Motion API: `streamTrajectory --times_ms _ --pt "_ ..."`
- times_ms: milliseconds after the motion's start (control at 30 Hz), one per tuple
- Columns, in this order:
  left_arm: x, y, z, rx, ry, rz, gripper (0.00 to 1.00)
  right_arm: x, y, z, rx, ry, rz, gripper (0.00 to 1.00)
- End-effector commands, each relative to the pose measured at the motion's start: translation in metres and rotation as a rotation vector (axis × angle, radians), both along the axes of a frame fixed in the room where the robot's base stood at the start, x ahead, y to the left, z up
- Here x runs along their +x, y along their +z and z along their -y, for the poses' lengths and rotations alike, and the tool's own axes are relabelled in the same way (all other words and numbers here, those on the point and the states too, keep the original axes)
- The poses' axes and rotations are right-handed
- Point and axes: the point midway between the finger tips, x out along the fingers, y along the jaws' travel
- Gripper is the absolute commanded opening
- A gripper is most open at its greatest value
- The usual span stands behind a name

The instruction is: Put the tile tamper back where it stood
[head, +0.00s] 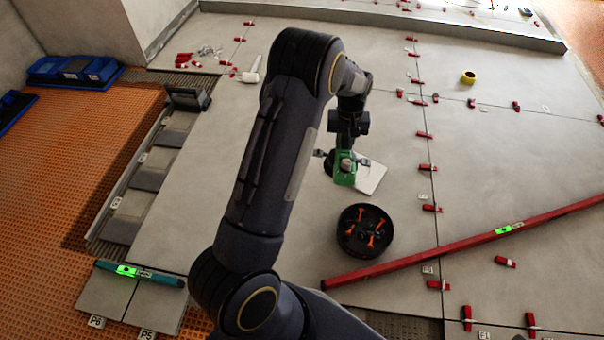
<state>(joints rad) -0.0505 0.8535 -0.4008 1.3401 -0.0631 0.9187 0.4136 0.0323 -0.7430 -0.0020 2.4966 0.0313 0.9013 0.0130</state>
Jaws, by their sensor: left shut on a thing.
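My left gripper (345,152) is shut on the tile tamper (345,179), of which a green body with a light round knob shows. A pale square plate (371,178) shows just to the right of the green body and partly behind it. I cannot tell whether this plate is part of the tamper or whether it touches the floor. The gripper's fingers are small and partly hidden by the wrist. My right gripper is not in view.
A round black bucket (348,248) with orange-handled items stands just in front of the tamper. A long red straightedge (455,243) lies to the right. Red clips line the joints. A yellow tape roll (468,77) and a white mallet (252,70) lie farther back. Pale tiles around are mostly clear.

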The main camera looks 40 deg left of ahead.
Motion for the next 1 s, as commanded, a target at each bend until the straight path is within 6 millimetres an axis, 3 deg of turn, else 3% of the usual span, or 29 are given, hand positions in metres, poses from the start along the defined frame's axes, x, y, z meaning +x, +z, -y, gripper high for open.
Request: streamTrajectory --times_ms 33,300,600,800,1000 --pt "0.005 -0.022 -0.012 0.002 0.047 0.001 0.00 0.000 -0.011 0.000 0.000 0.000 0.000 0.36" --pt "0.018 -0.105 -0.066 0.004 0.277 0.001 0.00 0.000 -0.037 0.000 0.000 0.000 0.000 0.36" --pt "0.016 -0.198 -0.122 0.002 0.516 0.005 0.00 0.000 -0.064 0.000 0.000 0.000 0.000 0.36" --pt "0.009 -0.244 -0.150 0.000 0.636 0.008 0.00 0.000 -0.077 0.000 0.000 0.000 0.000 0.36" --pt "0.005 -0.265 -0.162 -0.003 0.694 0.012 0.00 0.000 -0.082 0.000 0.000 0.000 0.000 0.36"
